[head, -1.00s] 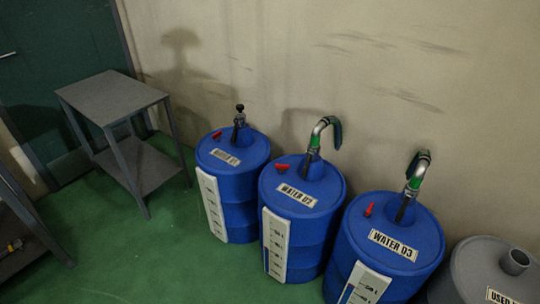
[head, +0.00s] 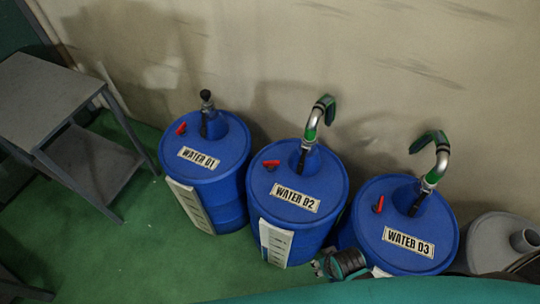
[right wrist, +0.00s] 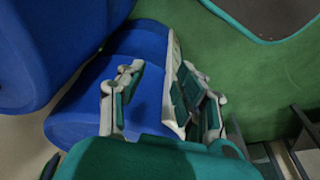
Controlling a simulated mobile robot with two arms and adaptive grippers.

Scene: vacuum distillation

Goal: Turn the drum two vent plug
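The drum labelled WATER 02 (head: 295,205) stands upright in the middle of three blue drums. Its red vent plug (head: 271,164) sits on the left of its lid, beside the pump pipe (head: 309,140). My right gripper (head: 336,262) is low in the head view, in front of the gap between drums 02 and 03, below lid height and apart from the plug. In the right wrist view its fingers (right wrist: 160,103) are spread, with blue drum sides and a white gauge strip (right wrist: 173,85) beyond; the plug is not visible there. My left gripper is not in view.
Drum WATER 01 (head: 204,172) stands on the left and drum WATER 03 (head: 390,215) on the right, each with a red plug. A grey drum (head: 490,245) is at the far right. A grey shelf table (head: 45,95) stands left. The wall is close behind.

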